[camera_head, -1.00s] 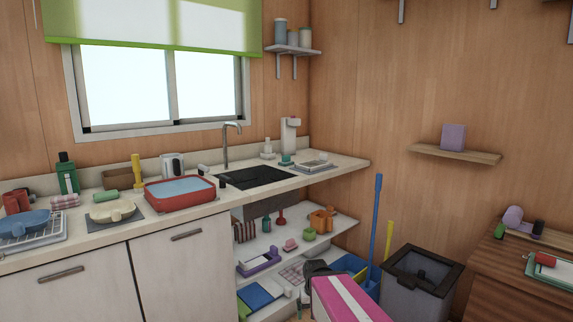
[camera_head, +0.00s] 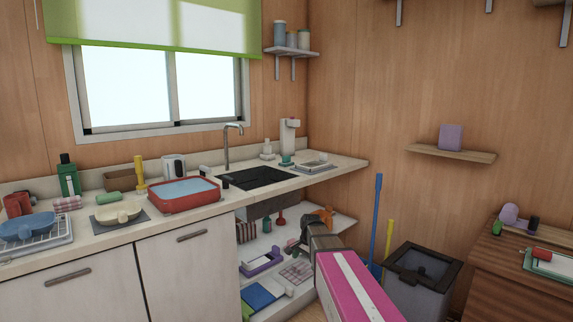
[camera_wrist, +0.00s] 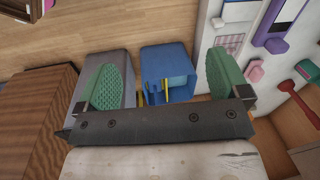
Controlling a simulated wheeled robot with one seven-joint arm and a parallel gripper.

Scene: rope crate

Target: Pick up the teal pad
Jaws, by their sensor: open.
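A small teal item (camera_head: 287,159), the likeliest teal pad, sits on the counter beyond the sink, near the white dispenser. It is too small to make out its exact shape. My gripper (camera_head: 300,243) is lower and nearer, in front of the open shelves under the counter, well apart from it. In the wrist view my gripper (camera_wrist: 162,72) has its green-lined fingers spread wide with nothing held between them. The teal item cannot be made out in the wrist view.
The counter edge (camera_head: 300,183) overhangs shelves holding several small items, including a purple tray (camera_head: 262,262). A lidded grey bin (camera_head: 420,280), a blue bin (camera_wrist: 165,75) and a blue pole (camera_head: 375,215) stand right of the shelves. A red basin (camera_head: 183,195) stands left of the sink.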

